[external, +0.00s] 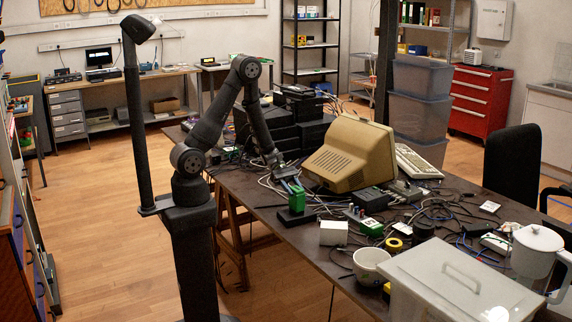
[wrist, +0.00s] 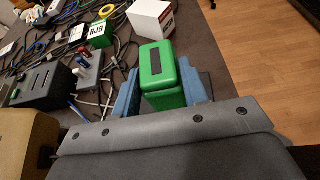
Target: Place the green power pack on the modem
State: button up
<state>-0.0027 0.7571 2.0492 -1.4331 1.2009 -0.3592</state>
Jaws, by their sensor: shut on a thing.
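The green power pack (external: 297,200) is upright between the blue fingers of my gripper (external: 291,186), which is shut on it. In the wrist view the pack (wrist: 157,62) shows its top with a dark strip, with a blue finger on each side. A flat black box (external: 298,218), which may be the modem, lies on the table directly below the pack in the external view. I cannot tell whether the pack touches it or is just above it. In the wrist view the pack and fingers hide most of that spot.
A beige monitor (external: 348,152) stands close on the right of my gripper. A white box (external: 333,233), a black box (external: 371,199), a green-and-white box (external: 371,228) and many loose cables lie nearby. The table's left edge is close.

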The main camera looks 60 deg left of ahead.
jog(key=o, duration=1.2)
jog(key=shift+f, duration=0.15)
jog(key=shift+o, duration=0.2)
jog(key=shift+r, duration=0.2)
jog(key=v, duration=1.2)
jog(key=shift+f, duration=0.1)
jog(key=x, duration=1.1)
jog(key=shift+d+f, duration=0.3)
jog(key=shift+d, duration=0.2)
jog(key=shift+r, duration=0.15)
